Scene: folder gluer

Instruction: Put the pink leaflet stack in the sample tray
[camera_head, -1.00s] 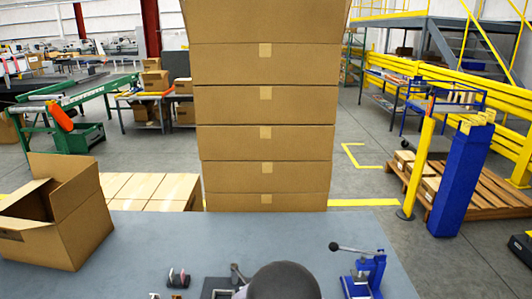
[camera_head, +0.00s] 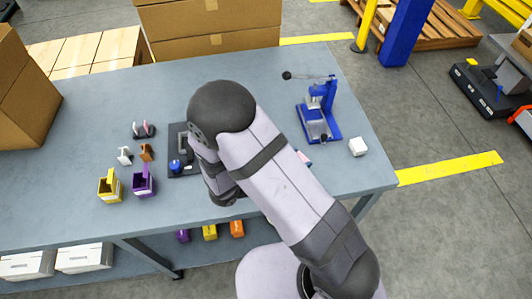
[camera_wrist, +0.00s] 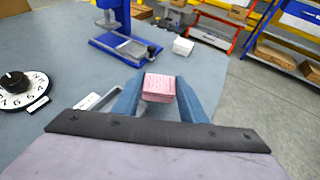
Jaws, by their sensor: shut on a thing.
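The pink leaflet stack (camera_wrist: 158,88) is a small pink block with layered edges, between the two blue fingers of my gripper (camera_wrist: 158,92) in the wrist view. The gripper is shut on it, above or at the table; I cannot tell its height. In the head view a small pink bit (camera_head: 303,157) shows beside my arm, which hides most of the gripper.
A blue press (camera_head: 318,110) and a white block (camera_head: 358,147) stand at the table's right. A dark-based fixture (camera_head: 183,165), yellow bin (camera_head: 110,186) and purple bin (camera_head: 143,182) are left of my arm. A numbered dial (camera_wrist: 20,95) shows in the wrist view.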

